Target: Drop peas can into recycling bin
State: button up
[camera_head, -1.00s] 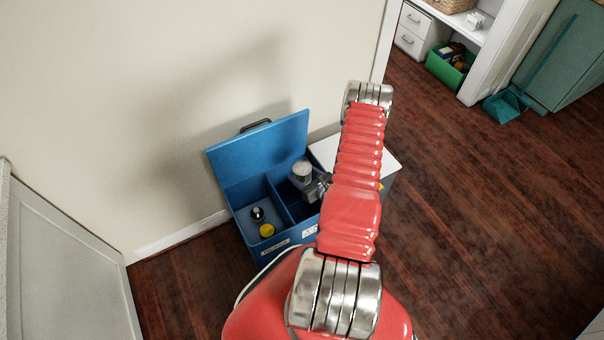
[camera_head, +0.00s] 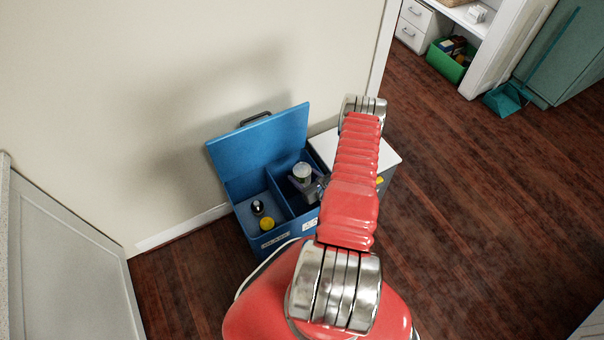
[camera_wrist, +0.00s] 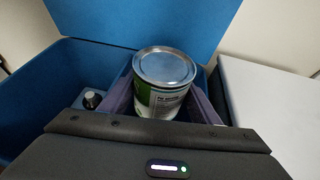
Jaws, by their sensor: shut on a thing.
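The peas can (camera_wrist: 164,68) has a silver lid and a green and white label. It is upright between the fingers of my gripper (camera_wrist: 163,95), which is shut on it. In the head view the can (camera_head: 302,170) shows over the right compartment of the open blue recycling bin (camera_head: 243,236). My gripper (camera_head: 305,186) shows beside it there, partly hidden by my red arm. The can's lower part is hidden, so its height above the compartment floor cannot be told.
The bin's left compartment holds a dark bottle (camera_head: 257,207) and a yellow-topped item (camera_head: 267,224). The raised blue lid (camera_head: 260,150) stands behind. A white-topped box (camera_head: 375,150) adjoins the bin at right.

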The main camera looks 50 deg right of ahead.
jog(key=o, duration=1.1)
jog(key=shift+s, duration=0.15)
jog(key=v, duration=1.3)
jog(key=shift+s+r, duration=0.2)
dwell(0.3)
